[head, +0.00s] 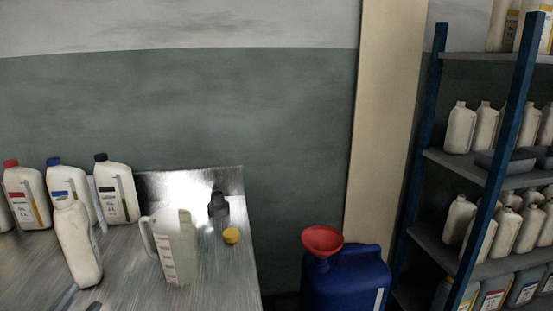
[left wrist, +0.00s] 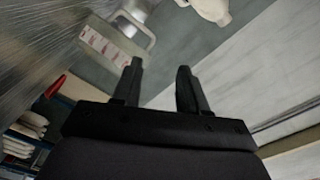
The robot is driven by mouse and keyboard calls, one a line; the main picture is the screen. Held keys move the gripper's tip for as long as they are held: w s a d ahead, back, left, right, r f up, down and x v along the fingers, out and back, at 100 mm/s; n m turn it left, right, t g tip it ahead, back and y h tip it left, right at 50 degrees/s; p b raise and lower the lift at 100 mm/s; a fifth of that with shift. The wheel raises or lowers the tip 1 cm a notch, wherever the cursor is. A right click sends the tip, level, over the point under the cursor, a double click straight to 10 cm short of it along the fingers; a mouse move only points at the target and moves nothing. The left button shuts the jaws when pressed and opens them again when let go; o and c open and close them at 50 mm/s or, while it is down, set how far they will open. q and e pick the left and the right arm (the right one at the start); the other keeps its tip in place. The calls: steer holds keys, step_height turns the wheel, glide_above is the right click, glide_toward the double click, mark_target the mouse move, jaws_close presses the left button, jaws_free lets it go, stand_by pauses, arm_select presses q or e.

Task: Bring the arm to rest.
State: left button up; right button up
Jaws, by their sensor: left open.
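My left gripper (left wrist: 158,75) shows in the left wrist view with its two dark fingers apart and nothing between them. In the head view only a small dark tip, perhaps of this gripper, shows at the bottom edge. A clear measuring jug (head: 175,248) with red markings stands on the metal table (head: 215,280); it also shows beyond the fingers in the left wrist view (left wrist: 108,45). A white uncapped bottle (head: 78,245) stands left of the jug, apart from it. My right gripper is not in view.
Capped bottles with red (head: 25,195), blue (head: 68,185) and black (head: 117,190) caps stand at the table's back. A yellow cap (head: 231,236) and a dark object (head: 218,205) lie near its right edge. A blue drum (head: 347,280) with a red funnel (head: 322,240) stands beside shelving (head: 480,180).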

arm_select(q)
steer(key=s+d+f+n+g, duration=0.3)
steer(key=s+f+n+g, duration=0.35)
steer(key=f, duration=0.45)
steer(key=s+d+f+g+h, duration=0.2)
steer(key=s+d+f+g, duration=0.15)
steer(key=s+d, duration=0.2)
steer(key=s+d+f+g+h, duration=0.2)
steer(key=s+d+f+g, duration=0.15)
steer(key=s, duration=0.35)
steer(key=w+d+f+t+h+p, duration=0.2)
steer(key=w+f+t+p, duration=0.2)
steer(key=w+t, duration=0.2)
steer(key=shift+w+d+f, duration=0.3)
